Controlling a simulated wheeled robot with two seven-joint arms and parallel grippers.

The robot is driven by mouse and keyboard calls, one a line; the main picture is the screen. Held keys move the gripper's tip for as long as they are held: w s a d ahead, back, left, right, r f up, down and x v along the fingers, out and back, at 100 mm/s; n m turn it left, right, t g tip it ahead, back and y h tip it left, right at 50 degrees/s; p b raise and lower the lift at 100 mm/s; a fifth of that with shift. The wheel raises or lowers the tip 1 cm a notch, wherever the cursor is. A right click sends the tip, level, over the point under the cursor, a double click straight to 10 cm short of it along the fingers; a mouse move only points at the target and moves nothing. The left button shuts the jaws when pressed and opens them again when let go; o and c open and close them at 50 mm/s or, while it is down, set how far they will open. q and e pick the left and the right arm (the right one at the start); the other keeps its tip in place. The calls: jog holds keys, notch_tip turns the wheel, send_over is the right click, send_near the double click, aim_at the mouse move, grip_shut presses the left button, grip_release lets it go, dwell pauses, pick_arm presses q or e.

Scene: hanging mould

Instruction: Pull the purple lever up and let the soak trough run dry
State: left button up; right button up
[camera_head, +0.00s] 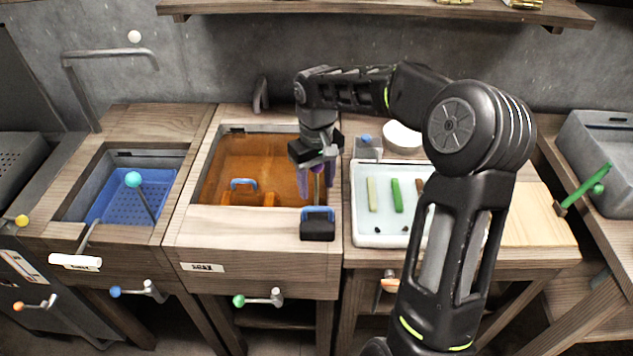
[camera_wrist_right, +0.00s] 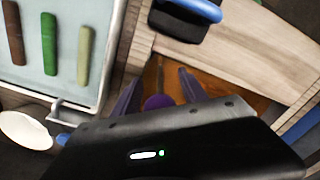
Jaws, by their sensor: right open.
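The soak trough (camera_head: 228,165) is the middle basin, with orange-brown liquid in it. The purple lever (camera_head: 317,168) has a round purple knob on a thin rod at the trough's right side. My right gripper (camera_head: 316,182) points down over it, with its fingers open on either side of the knob. In the right wrist view the purple knob (camera_wrist_right: 158,101) shows between the two open fingers of my gripper (camera_wrist_right: 158,78), with no clear contact. The lever's base is partly hidden. My left gripper is not in view.
A black block with a blue handle (camera_head: 317,229) sits on the trough's front edge, close to my gripper. A left basin holds a blue perforated basket (camera_head: 115,207). A white tray (camera_head: 376,238) with coloured bars lies to the right. Knobbed levers line the front.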

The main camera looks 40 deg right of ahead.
grip_shut()
dwell(0.6)
dwell(0.9)
